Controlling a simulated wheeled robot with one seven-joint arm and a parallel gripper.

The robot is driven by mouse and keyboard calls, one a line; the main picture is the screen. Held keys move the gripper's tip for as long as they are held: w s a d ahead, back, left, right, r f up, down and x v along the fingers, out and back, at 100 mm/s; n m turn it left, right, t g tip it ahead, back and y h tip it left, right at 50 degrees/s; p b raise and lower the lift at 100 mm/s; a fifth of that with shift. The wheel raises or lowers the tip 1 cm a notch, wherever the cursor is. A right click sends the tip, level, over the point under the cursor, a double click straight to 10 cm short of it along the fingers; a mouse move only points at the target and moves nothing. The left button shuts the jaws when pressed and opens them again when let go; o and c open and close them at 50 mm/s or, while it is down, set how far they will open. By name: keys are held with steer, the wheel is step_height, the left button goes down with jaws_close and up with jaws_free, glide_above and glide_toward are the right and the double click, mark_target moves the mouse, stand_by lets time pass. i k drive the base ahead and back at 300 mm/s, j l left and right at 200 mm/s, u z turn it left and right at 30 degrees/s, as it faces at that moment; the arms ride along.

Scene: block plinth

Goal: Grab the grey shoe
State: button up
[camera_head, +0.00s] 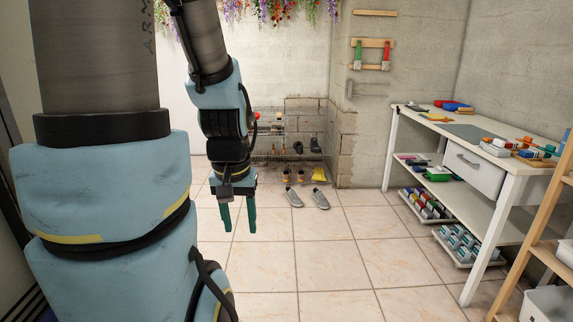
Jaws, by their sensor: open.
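Two grey shoes lie on the tiled floor near the middle of the view, a left one (293,197) and a right one (320,199). They lie side by side, a little apart. I cannot tell which one the task means. My gripper (238,217) points down to the left of the shoes in the picture. Its two green fingers are apart, with nothing between them. It touches neither shoe.
Brown shoes (287,176) and a yellow item (319,174) sit behind the grey pair, near grey blocks (305,106) by the wall. A white workbench (398,150) with loaded shelves and a wooden ladder (540,235) stand at the right. The front floor is clear.

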mark_target(318, 196)
steer(key=i, duration=1)
steer(key=i+z, duration=0.1)
steer(key=i, duration=0.9)
steer(key=i+j, duration=0.15)
steer(key=i, duration=0.85)
steer(key=i+j, duration=0.1)
steer(key=i, duration=0.9)
steer(key=i+z, duration=0.25)
steer(key=i, duration=0.2)
steer(key=i+j+z, duration=0.55)
steer(key=i, duration=0.25)
steer(key=l, duration=0.1)
